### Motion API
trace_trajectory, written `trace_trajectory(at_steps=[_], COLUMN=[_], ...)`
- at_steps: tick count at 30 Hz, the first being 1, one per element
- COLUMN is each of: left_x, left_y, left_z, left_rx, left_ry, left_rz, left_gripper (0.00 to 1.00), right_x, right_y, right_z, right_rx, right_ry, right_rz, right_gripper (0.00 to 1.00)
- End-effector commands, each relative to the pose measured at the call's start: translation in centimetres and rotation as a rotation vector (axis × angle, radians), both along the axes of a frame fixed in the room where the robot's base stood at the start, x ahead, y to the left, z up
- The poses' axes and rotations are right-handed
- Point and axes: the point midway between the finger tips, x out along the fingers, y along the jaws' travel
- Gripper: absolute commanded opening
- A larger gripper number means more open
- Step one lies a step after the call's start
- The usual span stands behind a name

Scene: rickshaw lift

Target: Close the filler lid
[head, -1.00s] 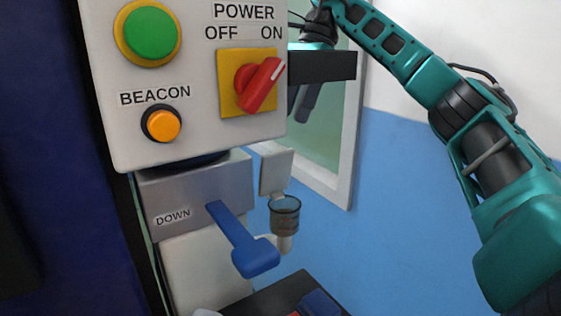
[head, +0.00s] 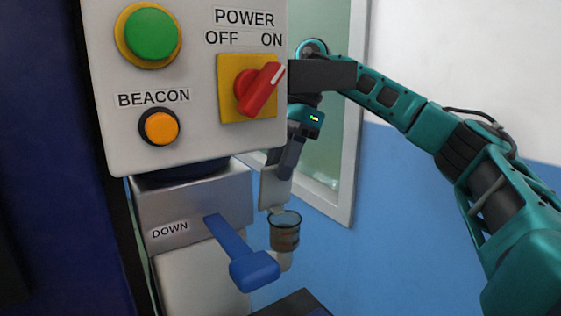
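The filler cup (head: 285,231) is a small clear brownish cup below the control box, right of the blue lever. Its lid (head: 274,190) is a flat grey plate standing upright above the cup's back rim, so the cup's mouth is uncovered. My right gripper (head: 288,165) points down from behind the control box, at the top of the lid. Its dark fingers overlap the lid's upper edge in the picture. I cannot tell whether they touch it or how far apart they are. My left gripper is out of view.
The control box (head: 195,130) carries a green button, an orange beacon button and a red power switch pointing towards ON. The blue lever (head: 240,250) sticks out beside the cup, by the DOWN label. A window frame (head: 352,170) and blue wall are behind.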

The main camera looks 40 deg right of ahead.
Motion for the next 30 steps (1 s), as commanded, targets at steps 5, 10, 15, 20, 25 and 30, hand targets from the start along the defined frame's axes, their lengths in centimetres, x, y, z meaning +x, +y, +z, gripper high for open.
trace_trajectory(at_steps=[5,10,15,20,25,30], left_x=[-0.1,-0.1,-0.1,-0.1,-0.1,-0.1], left_y=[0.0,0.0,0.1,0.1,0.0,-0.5], left_z=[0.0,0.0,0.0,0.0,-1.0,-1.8], left_rx=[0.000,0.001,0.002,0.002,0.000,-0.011], left_ry=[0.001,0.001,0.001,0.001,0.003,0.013], left_rz=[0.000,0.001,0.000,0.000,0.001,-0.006], left_gripper=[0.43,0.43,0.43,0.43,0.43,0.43], right_x=[0.0,0.0,0.0,-0.1,-0.4,-1.2], right_y=[0.0,0.0,0.0,0.0,0.1,0.2], right_z=[0.0,0.0,0.0,0.0,-0.5,-0.8], right_rx=[0.000,0.000,0.000,-0.001,-0.001,-0.010], right_ry=[0.000,0.001,0.001,0.004,-0.021,-0.092], right_rz=[0.000,0.001,0.002,0.003,0.006,0.008], right_gripper=[0.13,0.00,0.00,0.00,0.00,0.00])
